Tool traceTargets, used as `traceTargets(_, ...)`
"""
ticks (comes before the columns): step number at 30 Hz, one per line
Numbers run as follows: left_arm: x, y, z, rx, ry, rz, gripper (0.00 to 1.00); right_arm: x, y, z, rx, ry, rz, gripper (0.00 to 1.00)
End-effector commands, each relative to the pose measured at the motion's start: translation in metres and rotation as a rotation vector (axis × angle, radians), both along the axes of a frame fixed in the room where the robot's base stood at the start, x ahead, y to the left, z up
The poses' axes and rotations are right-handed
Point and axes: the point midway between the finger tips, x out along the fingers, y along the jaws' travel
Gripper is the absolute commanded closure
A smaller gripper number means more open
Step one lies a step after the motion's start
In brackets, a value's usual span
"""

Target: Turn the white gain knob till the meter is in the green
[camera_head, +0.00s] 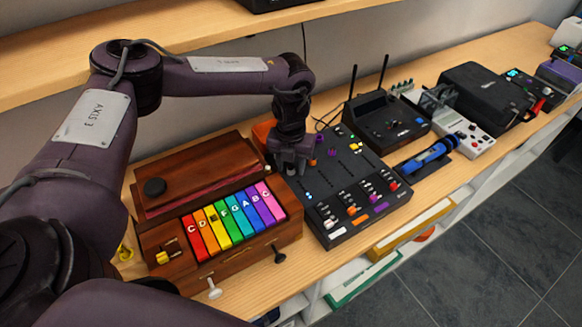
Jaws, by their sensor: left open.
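A black mixer-like panel (325,180) lies on the wooden counter with small coloured knobs, sliders and lit spots. Some of its small caps look white; I cannot tell which one is the gain knob, and I cannot make out a meter reading. My left gripper (291,168) points down at the panel's back left corner, next to the wooden key box. It is open, its fingertips are small in view, and I see nothing held in it. Whether it touches the panel is unclear. My right gripper is not in view.
The wooden box with rainbow keys (206,252) stands left of the panel, with a white peg (215,291) at its front. A black unit with two antennas (385,121) stands behind. A blue handheld device (427,158) lies right. The counter's front edge is close.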

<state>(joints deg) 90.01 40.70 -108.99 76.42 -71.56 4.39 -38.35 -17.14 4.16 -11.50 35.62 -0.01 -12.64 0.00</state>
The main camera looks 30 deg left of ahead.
Motion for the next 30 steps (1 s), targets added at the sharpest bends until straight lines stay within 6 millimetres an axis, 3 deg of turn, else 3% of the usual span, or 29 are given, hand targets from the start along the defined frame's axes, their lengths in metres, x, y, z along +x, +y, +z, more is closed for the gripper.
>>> traceTargets(4, 0.000, 0.000, 0.001, 0.000, 0.000, 0.000, 0.60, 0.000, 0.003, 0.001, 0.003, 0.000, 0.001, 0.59)
traceTargets(13, 0.000, 0.000, 0.001, 0.001, 0.000, 0.001, 0.99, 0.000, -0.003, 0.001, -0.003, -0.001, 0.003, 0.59)
traceTargets(23, 0.000, 0.000, 0.000, 0.000, 0.000, -0.037, 1.00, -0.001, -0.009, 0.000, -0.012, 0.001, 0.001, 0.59)
traceTargets(30, 0.000, 0.000, 0.000, -0.001, -0.001, -0.174, 1.00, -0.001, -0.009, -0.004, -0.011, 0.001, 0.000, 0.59)
